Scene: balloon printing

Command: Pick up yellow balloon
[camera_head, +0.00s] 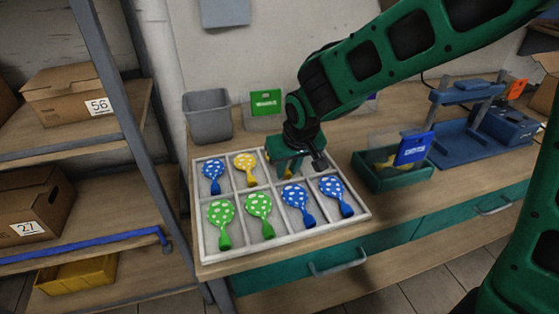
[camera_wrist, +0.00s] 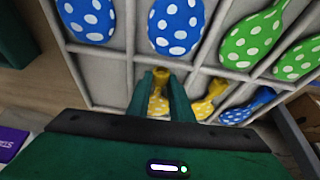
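A white compartment tray (camera_head: 207,256) on the worktable holds spotted balloons. In the head view, a yellow balloon (camera_head: 245,165) lies in the back row, second from left. A second yellow balloon (camera_wrist: 158,107) lies one compartment to the right, mostly hidden by my gripper in the head view. My gripper (camera_wrist: 160,82) points down over this second one, its fingers on either side of the yellow neck. I cannot tell whether they press on it. The first yellow balloon also shows beside the fingers in the wrist view (camera_wrist: 205,104).
The tray also holds blue balloons (camera_head: 213,172) and green balloons (camera_head: 220,214). A grey bin (camera_head: 207,117) stands behind the tray. A green box (camera_head: 393,178) with a blue card stands to its right, before a blue device (camera_head: 470,143). Shelving with cardboard boxes (camera_head: 75,95) is at left.

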